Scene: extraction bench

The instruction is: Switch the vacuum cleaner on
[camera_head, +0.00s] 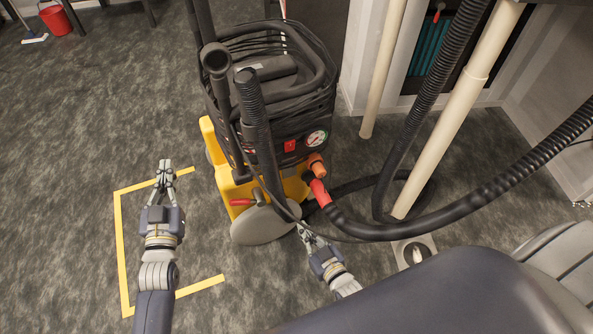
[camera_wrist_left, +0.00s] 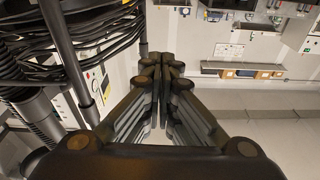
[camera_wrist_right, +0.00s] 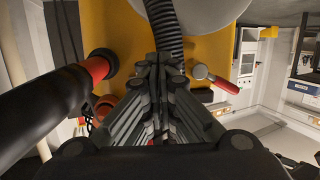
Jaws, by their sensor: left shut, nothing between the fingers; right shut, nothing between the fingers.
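The vacuum cleaner (camera_head: 265,125) stands upright on a yellow base, with a black body and coiled cables around its top. A small red switch (camera_head: 290,146) sits on its front panel beside a round white gauge (camera_head: 316,139); I cannot tell its position. My left gripper (camera_head: 165,168) is shut and empty, to the left of the cleaner and apart from it. Its wrist view shows the cables (camera_wrist_left: 95,35) at the left. My right gripper (camera_head: 303,230) is shut and empty, low in front of the cleaner, below the red-ended hose. Its wrist view shows the yellow base (camera_wrist_right: 120,30).
A thick black hose (camera_head: 455,218) runs right from the red cuff (camera_head: 320,192). A pale pole (camera_head: 450,110) stands at the right. A red-handled lever (camera_wrist_right: 215,80) shows near my right gripper. Yellow tape (camera_head: 120,240) marks the floor at left, where there is free room.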

